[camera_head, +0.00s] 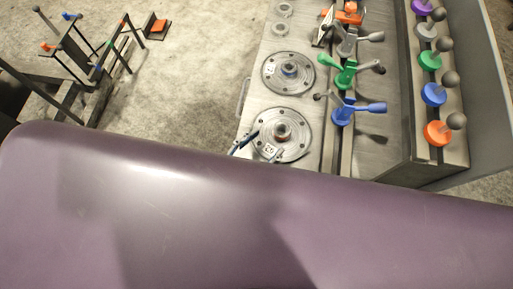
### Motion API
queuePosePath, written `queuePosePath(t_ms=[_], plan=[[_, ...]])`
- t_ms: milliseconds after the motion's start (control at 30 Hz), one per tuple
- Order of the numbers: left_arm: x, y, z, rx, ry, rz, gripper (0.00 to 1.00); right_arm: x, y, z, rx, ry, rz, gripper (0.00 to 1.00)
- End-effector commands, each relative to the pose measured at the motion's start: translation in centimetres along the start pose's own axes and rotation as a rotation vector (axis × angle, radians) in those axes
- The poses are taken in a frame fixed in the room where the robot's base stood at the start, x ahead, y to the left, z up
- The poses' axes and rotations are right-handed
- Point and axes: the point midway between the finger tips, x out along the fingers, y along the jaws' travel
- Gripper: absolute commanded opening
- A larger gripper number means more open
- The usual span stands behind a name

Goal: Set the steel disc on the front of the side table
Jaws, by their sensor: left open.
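Two round steel discs lie flat on a grey steel-topped table. The far disc (288,85) has a blue centre and a white number label. The near disc (296,146) has a dark hub with a reddish centre and a white label. My left gripper (258,148) is open, its fingertips showing at the near disc's lower left edge. I cannot tell whether they touch it. The rest of this gripper and arm is hidden behind a purple surface close to the camera. My right gripper is not in view. I cannot tell which surface is the side table.
Green (344,73) and blue (345,112) handled parts stand on a rail right of the discs. Several coloured knobs with grey balls line a rack (421,160) further right. A dark metal frame (68,98) stands at left. Open floor (190,80) lies between.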

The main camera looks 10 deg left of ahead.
Motion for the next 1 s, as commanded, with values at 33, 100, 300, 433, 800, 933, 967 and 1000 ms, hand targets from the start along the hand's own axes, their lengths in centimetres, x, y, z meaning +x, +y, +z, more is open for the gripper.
queuePosePath(t_ms=[33, 100, 300, 433, 800, 933, 967, 1000], plan=[[-0.8, 0.0, 0.2, 0.0, -0.002, 0.0, 0.51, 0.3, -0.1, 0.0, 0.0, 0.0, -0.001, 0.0], [-1.7, 0.0, 0.2, 0.0, -0.002, -0.001, 0.51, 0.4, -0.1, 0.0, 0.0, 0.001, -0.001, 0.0], [-3.0, 0.0, 0.0, 0.001, 0.001, 0.0, 0.51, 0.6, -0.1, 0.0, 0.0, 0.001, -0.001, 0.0], [-3.2, 0.0, 0.0, 0.001, 0.0, -0.001, 0.51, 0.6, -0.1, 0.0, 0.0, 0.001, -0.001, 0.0], [-3.2, 0.0, -0.1, 0.001, 0.001, -0.001, 0.51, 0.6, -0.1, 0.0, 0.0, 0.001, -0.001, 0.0], [-3.2, 0.0, -0.1, 0.001, 0.001, -0.001, 0.51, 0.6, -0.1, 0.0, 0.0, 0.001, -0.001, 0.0], [-3.2, 0.0, -0.1, 0.0, 0.001, -0.001, 0.51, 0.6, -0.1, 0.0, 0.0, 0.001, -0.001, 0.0], [-3.2, 0.0, 0.0, 0.0, 0.001, -0.001, 0.51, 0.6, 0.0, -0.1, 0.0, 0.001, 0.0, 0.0]])
